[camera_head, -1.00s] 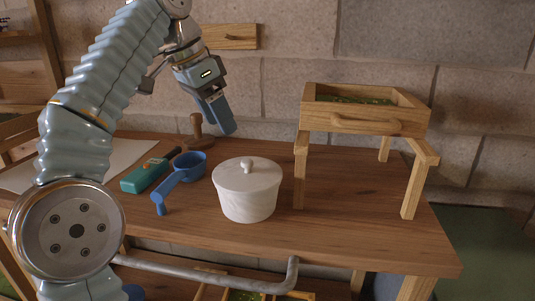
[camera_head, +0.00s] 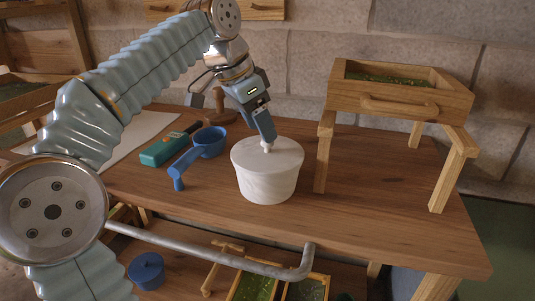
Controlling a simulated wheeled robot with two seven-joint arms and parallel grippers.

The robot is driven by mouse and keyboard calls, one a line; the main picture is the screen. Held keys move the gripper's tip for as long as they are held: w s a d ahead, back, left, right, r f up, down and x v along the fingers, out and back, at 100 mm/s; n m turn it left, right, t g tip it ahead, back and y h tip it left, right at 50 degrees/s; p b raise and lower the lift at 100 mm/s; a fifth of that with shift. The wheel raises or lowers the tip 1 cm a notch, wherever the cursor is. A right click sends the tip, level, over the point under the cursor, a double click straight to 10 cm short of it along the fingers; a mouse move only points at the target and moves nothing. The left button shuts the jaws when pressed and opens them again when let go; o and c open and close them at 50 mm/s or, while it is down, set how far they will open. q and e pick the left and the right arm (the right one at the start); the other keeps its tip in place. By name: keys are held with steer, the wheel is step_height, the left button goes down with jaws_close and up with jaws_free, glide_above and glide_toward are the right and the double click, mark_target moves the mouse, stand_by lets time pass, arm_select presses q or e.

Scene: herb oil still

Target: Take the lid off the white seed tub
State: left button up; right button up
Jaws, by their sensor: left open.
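The white seed tub (camera_head: 266,184) stands upright on the wooden table, with its round white lid (camera_head: 285,155) on top. The lid has a small white knob (camera_head: 267,147) in its middle. My left gripper (camera_head: 267,138) comes down from above, with its blue fingertips right at the knob and partly hiding it. Its jaws are open; I cannot tell whether a finger touches the knob. My right gripper is not in view.
Left of the tub lie a blue scoop (camera_head: 207,143) and a green tool (camera_head: 163,150); a wooden stamp-like piece (camera_head: 220,108) stands behind. A raised wooden drawer box (camera_head: 392,96) on legs stands close on the right. A grey rail (camera_head: 215,252) runs along the table's front.

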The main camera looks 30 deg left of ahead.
mark_target(267, 149)
arm_select(q)
steer(key=x, duration=0.3)
steer(key=shift+d+f, duration=0.15)
steer(key=shift+f, duration=0.2)
steer(key=shift+c, duration=0.3)
jaws_close()
steer(key=shift+r, duration=0.15)
